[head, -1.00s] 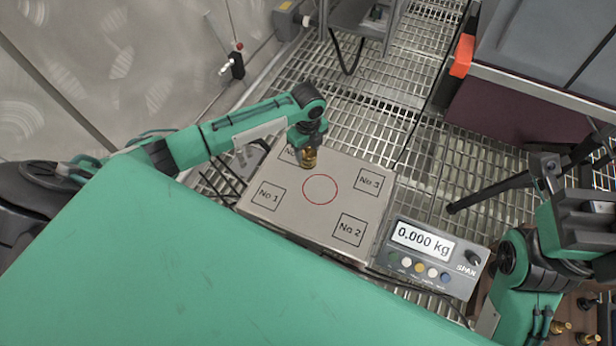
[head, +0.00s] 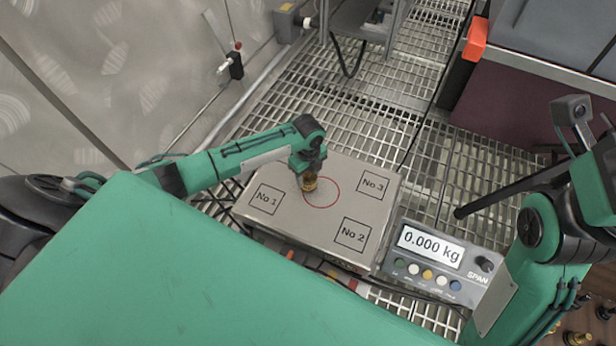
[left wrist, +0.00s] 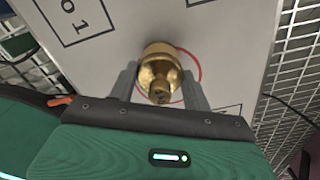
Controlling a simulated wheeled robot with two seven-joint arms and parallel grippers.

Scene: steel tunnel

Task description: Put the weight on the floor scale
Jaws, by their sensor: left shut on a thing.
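The brass weight (head: 309,184) is held upright by my left gripper (head: 308,172) over the floor scale (head: 291,223), at the left part of the red circle. In the left wrist view the brass weight (left wrist: 160,68) sits between the two fingers of the left gripper (left wrist: 160,88), with part of the red circle showing behind it. Whether its base touches the plate cannot be told. The scale's display (head: 430,246) reads 0.000 kg. My right arm is at the right edge of the head view, and its fingertips cannot be made out.
The scale plate has marked squares No 1, No 2 and No 3 around the red circle. A steel grating floor (head: 470,185) surrounds the scale. A grey cabinet (head: 560,40) stands at the upper right. Several small brass pieces (head: 578,338) show at the lower right.

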